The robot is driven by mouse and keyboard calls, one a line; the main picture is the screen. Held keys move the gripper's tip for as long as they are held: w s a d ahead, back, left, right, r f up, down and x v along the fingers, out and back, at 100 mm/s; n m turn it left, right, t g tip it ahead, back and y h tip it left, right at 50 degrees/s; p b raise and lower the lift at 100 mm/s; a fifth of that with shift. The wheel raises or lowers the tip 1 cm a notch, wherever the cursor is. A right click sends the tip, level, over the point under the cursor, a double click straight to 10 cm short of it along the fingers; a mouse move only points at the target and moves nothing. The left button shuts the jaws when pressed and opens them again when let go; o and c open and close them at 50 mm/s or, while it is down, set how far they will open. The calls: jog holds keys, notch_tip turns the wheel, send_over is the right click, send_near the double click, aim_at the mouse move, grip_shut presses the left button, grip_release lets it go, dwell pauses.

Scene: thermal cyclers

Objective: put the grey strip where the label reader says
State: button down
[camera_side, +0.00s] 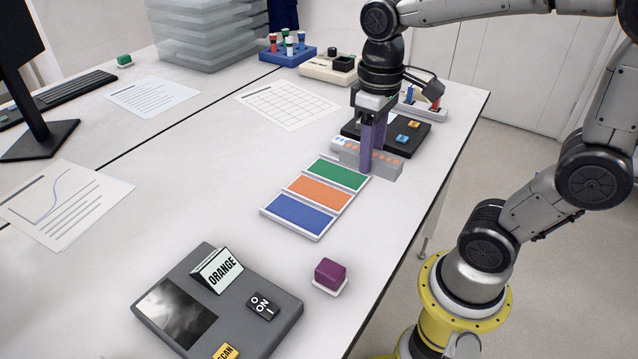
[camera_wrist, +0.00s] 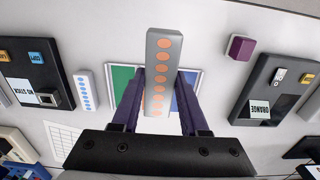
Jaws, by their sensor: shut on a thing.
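The grey strip with a row of orange dots (camera_side: 390,168) is between the purple fingers of my gripper (camera_side: 369,158), which is shut on it. In the wrist view the strip (camera_wrist: 160,45) looks nearer than the table things, so it seems held above the table. It is near the far, green end of a white tray (camera_side: 264,212) with green (camera_side: 337,174), orange (camera_side: 319,193) and blue (camera_side: 300,214) panels. The label reader (camera_side: 187,277) has a standing card reading "ORANGE" (camera_side: 220,267). The held strip covers the tray's middle in the wrist view.
A white strip with blue dots (camera_wrist: 86,90) lies beside a dark device (camera_wrist: 38,78) with orange and blue buttons. A purple block (camera_side: 330,272) sits right of the reader. Papers (camera_side: 287,103) lie left of my gripper. The table's right edge is close.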

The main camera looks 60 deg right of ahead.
jog(key=w+f, duration=0.3)
jog(key=w, duration=0.3)
send_over(319, 192)
jog(key=s, duration=0.1)
notch_tip(319, 192, down, 4)
jog(key=shift+f, duration=0.15)
jog(key=shift+w+f, duration=0.3)
jog(key=shift+f, duration=0.2)
jog(key=shift+w+f, duration=0.2)
jog(key=shift+f, duration=1.55)
jog(key=shift+f, duration=0.1)
jog(key=c, duration=0.7)
grip_release()
